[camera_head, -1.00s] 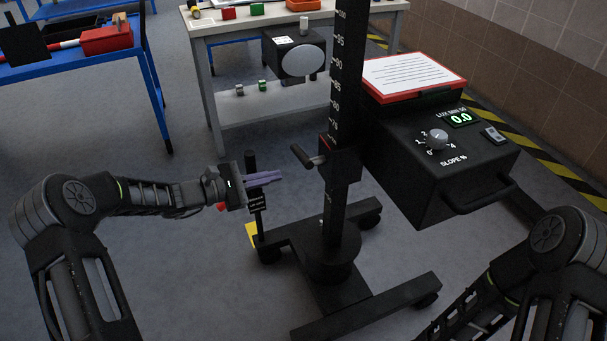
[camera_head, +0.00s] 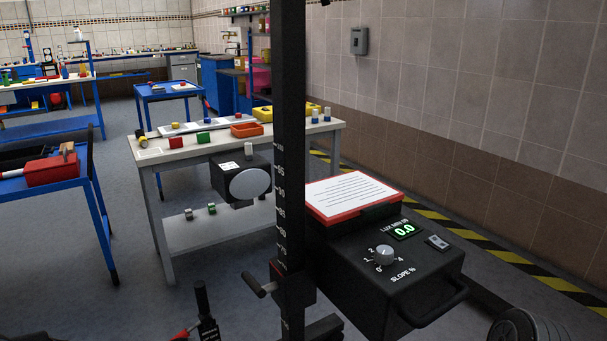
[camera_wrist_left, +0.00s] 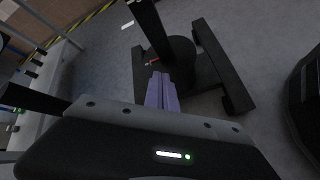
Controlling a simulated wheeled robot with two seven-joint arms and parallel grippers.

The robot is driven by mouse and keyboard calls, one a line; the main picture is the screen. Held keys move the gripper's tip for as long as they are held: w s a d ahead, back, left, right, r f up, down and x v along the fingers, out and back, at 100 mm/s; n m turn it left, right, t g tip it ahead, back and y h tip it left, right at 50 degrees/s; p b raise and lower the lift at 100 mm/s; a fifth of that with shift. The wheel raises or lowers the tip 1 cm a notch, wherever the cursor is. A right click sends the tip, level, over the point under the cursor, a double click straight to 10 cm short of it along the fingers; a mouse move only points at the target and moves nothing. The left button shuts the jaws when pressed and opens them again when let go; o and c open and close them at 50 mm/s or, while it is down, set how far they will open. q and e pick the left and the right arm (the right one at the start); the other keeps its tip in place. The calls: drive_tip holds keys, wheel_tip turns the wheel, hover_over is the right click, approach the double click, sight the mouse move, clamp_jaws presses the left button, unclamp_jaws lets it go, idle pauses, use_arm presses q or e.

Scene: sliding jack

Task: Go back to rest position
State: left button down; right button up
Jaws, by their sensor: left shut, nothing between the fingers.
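The black post (camera_head: 291,150) with its printed height scale stands upright in the middle of the head view. A side handle (camera_head: 259,284) sticks out low on its left. A black box (camera_head: 385,275) with a slope knob, a green 0.0 display and a front handle is to its right. My left gripper (camera_wrist_left: 162,88) shows in the left wrist view, its purple fingers closed together and empty. The wheeled base (camera_wrist_left: 180,62) of the stand lies beyond the fingers; I see no contact. My left gripper is not clearly visible in the head view. My right gripper is out of view.
A white table (camera_head: 240,150) with coloured blocks stands behind the post. A blue table (camera_head: 60,190) with a red toolbox is at the left. A brown-tiled wall (camera_head: 480,180) and yellow-black floor tape run along the right. Open floor lies between the tables.

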use_arm(q)
drive_tip(key=s+d+f+m+g+y, duration=0.2)
drive_tip(key=s+f+m, duration=0.1)
drive_tip(key=s+f, duration=0.45)
drive_tip(key=s+d+f+m+g+y, duration=0.1)
drive_tip(key=s+f+m+g+y, duration=0.2)
drive_tip(key=s+f, duration=0.4)
drive_tip(key=s+d+m+g, duration=0.1)
drive_tip(key=s+d+m, duration=0.4)
drive_tip(key=s, duration=0.3)
drive_tip(key=s+d+m, duration=0.5)
drive_tip(key=s, duration=0.4)
wheel_tip(320, 180, up, 25)
drive_tip(key=d+p, duration=0.1)
drive_tip(key=p, duration=2.4)
drive_tip(key=shift+d, duration=0.15)
